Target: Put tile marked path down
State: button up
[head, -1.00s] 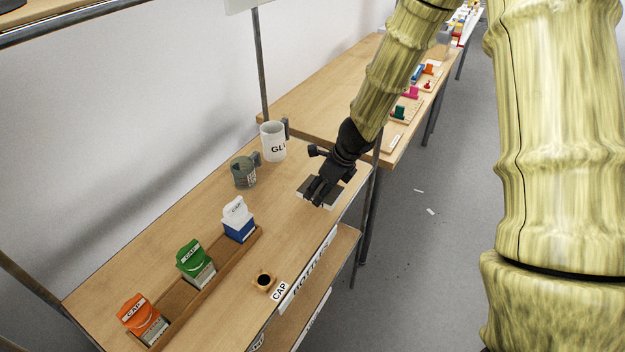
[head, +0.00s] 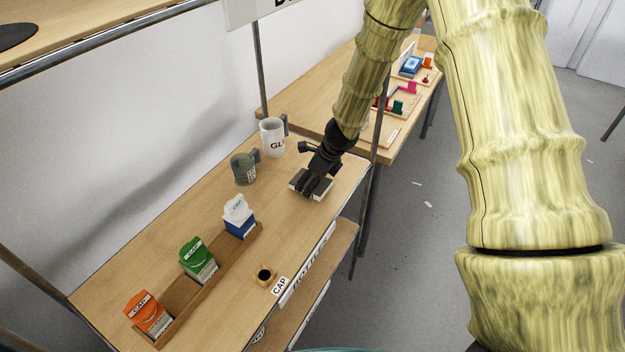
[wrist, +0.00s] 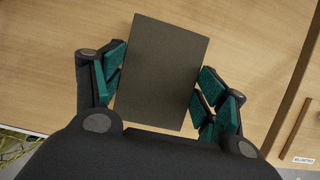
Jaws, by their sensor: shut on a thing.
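My gripper (head: 311,186) is over the far right part of the wooden table, near its front edge. In the wrist view its green finger pads (wrist: 160,86) are shut on the two sides of a flat, dark grey tile (wrist: 160,66). In the head view the tile (head: 324,188) shows as a pale-edged piece under the fingers. Its marking cannot be read. I cannot tell whether the tile touches the table top or is held just above it.
A grey-green mug (head: 243,170) and a white mug (head: 272,140) stand left of the gripper. A wooden tray (head: 184,298) holds orange, green and white-blue cartons. A small cup-like piece (head: 264,275) sits near the front edge. A metal post (head: 374,170) stands close right.

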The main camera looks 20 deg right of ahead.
jog(key=shift+f, duration=0.2)
jog(key=shift+f, duration=0.2)
jog(key=o, duration=1)
jog(key=shift+r, duration=0.1)
